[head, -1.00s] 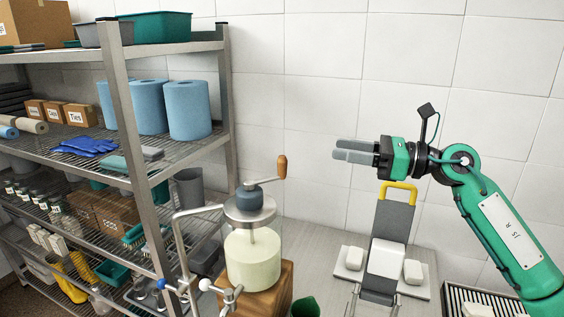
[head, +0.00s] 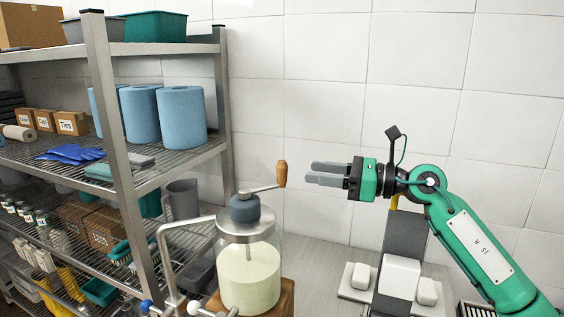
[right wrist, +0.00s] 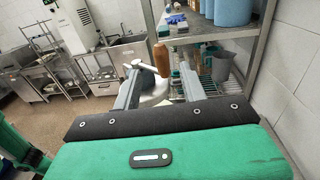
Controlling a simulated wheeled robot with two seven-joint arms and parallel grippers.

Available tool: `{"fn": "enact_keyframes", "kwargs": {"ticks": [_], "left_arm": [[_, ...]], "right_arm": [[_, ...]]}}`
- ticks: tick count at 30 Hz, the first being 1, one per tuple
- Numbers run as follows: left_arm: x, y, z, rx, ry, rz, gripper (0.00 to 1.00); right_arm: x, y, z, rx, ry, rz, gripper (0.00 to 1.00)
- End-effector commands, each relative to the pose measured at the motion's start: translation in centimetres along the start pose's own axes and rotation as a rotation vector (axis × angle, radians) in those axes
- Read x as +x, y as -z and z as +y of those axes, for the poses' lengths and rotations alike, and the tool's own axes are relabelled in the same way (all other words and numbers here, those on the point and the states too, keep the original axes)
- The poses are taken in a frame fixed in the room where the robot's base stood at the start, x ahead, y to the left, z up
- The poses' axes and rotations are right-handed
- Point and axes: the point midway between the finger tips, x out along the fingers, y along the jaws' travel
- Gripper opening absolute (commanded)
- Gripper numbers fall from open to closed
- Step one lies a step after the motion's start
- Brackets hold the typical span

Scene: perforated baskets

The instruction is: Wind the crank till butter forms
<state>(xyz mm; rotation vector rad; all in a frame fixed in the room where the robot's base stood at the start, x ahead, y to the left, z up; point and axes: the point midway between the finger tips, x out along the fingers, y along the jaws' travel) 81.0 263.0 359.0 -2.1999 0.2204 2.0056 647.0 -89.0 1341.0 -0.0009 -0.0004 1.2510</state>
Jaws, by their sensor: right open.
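The butter churn is a glass jar (head: 249,279) of pale cream with a metal lid and a grey-blue hub (head: 252,208). Its crank arm ends in an upright wooden handle (head: 281,174) at the right of the hub. My right gripper (head: 313,174) is open and empty, level with the handle and a short way to its right, fingers pointing at it. In the right wrist view the wooden handle (right wrist: 162,60) stands beyond and between the two open fingers (right wrist: 158,88). My left gripper is not in view.
A metal shelf rack (head: 118,150) with blue rolls (head: 181,117) stands close at the left. A bent metal frame (head: 168,250) stands beside the jar. A grey stand (head: 404,238) with white blocks (head: 399,277) is at the right, below my right arm. The tiled wall is behind.

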Motion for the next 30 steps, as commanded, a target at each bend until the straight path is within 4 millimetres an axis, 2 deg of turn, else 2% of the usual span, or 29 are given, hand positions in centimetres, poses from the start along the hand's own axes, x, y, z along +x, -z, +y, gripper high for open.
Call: {"fn": "enact_keyframes", "kwargs": {"ticks": [1,6,12,18,25,26,30], "left_arm": [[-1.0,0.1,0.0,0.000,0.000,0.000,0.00],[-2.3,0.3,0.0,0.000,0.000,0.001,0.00],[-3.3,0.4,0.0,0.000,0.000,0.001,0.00],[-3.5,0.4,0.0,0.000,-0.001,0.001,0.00],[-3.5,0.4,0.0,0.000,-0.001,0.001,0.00],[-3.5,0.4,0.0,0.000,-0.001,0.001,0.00],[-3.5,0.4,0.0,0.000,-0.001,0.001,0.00]], "right_arm": [[1.3,-0.5,0.1,0.002,-0.004,-0.001,0.43],[4.8,-0.5,0.1,0.002,-0.002,-0.001,0.43],[7.5,-0.3,0.0,0.002,-0.001,-0.001,0.43],[8.5,-0.1,0.0,0.000,0.000,-0.001,0.43],[8.6,0.0,0.0,0.000,0.001,-0.001,0.43],[8.6,0.0,0.0,0.000,0.001,-0.001,0.39],[8.5,0.0,0.0,0.000,0.000,-0.001,0.11]]}}
